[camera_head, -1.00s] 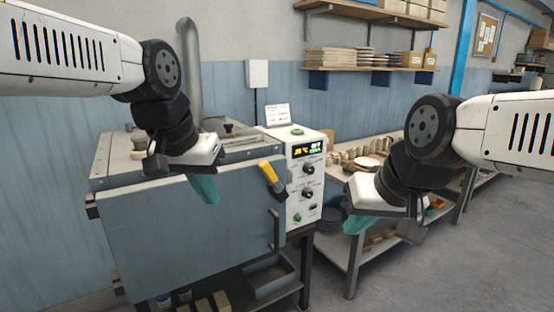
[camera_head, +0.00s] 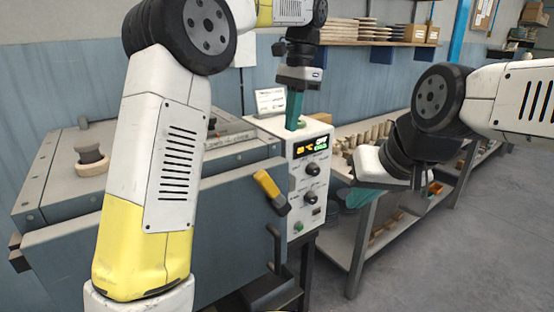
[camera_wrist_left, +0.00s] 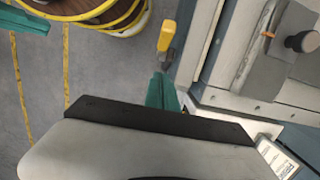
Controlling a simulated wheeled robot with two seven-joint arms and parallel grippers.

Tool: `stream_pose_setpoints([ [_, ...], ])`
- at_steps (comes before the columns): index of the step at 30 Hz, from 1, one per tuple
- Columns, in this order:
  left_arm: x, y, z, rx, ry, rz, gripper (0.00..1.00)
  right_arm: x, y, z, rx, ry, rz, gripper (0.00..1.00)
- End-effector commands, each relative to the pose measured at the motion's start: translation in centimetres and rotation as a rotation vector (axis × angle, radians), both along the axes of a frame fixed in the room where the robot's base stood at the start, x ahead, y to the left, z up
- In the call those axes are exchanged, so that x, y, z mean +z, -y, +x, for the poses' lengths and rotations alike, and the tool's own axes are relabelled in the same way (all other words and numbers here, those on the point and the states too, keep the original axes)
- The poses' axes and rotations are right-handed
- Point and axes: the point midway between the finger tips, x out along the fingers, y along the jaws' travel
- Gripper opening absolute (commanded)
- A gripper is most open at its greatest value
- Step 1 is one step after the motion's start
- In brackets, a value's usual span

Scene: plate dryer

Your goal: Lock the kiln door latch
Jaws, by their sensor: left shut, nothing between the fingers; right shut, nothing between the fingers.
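The kiln door latch is a yellow handle (camera_head: 270,191) with a dark end, at the door's upper right edge beside the control panel. It is tilted, its yellow end up and to the left. The blue-grey kiln door (camera_head: 232,215) looks closed and is partly hidden by my left arm. My left gripper (camera_head: 294,112) is shut and empty, pointing down above the control box, behind and above the latch. In the left wrist view the yellow handle (camera_wrist_left: 166,37) shows just beyond the teal fingers (camera_wrist_left: 160,92). My right gripper (camera_head: 364,196) is shut and empty, right of the control panel.
The control box (camera_head: 310,170) with a lit display and knobs stands right of the door. A door pull (camera_head: 274,248) is below the latch. A stoneware-laden bench (camera_head: 345,215) stands to the right. Open floor (camera_head: 440,255) lies at the front right.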

Motion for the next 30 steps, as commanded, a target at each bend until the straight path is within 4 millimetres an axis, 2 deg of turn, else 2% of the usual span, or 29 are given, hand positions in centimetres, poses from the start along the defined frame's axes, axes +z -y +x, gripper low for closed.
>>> stream_pose_setpoints([
  [13, -0.2, 0.4, 0.3, -0.012, -0.010, 0.007, 0.00, 0.0, 0.0, 0.0, 0.000, 0.000, 0.000, 0.00],
  [17, -0.9, 0.3, 0.2, -0.011, -0.012, 0.008, 0.00, 0.0, 0.0, 0.0, 0.000, 0.000, 0.000, 0.00],
  [20, -2.4, 0.1, 0.0, -0.011, -0.013, 0.009, 0.00, 0.0, 0.0, 0.0, 0.000, 0.000, 0.000, 0.00],
  [30, -9.5, -0.8, -0.7, -0.010, -0.013, 0.009, 0.00, 0.0, 0.0, 0.0, 0.000, 0.000, 0.000, 0.00],
])
